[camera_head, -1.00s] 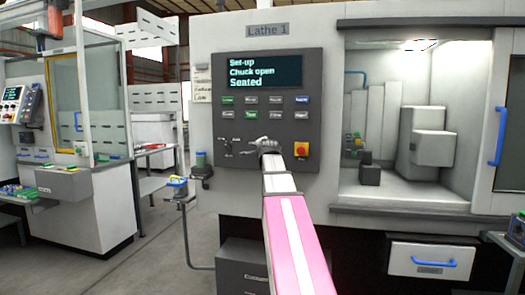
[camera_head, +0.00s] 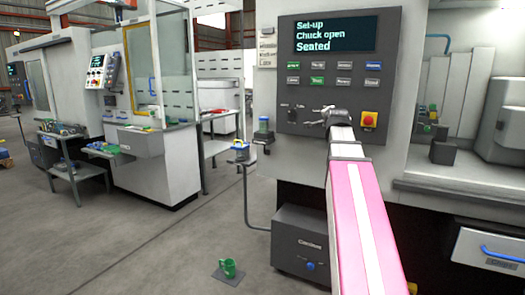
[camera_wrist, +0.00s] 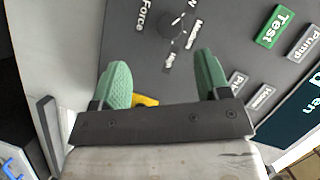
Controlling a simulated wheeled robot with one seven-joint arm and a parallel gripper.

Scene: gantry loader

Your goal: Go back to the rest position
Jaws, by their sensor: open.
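My gripper (camera_wrist: 163,76) is open, with its two green-padded fingers spread and nothing between them in the wrist view. In the head view my gripper (camera_head: 312,120) is at the lower left of the lathe's control panel (camera_head: 320,85), and my pink arm reaches up to it. The wrist view shows the dark panel face (camera_wrist: 200,45) close beyond the fingers, with a knob (camera_wrist: 172,25) and a green Test button (camera_wrist: 274,27). I cannot tell whether a finger touches the panel. The screen (camera_head: 335,35) reads "Set-up, Chuck open, Seated".
The lathe's work chamber (camera_head: 450,130) is on the right, above a drawer with a blue handle (camera_head: 502,253). A dark cabinet (camera_head: 300,243) stands below the panel.

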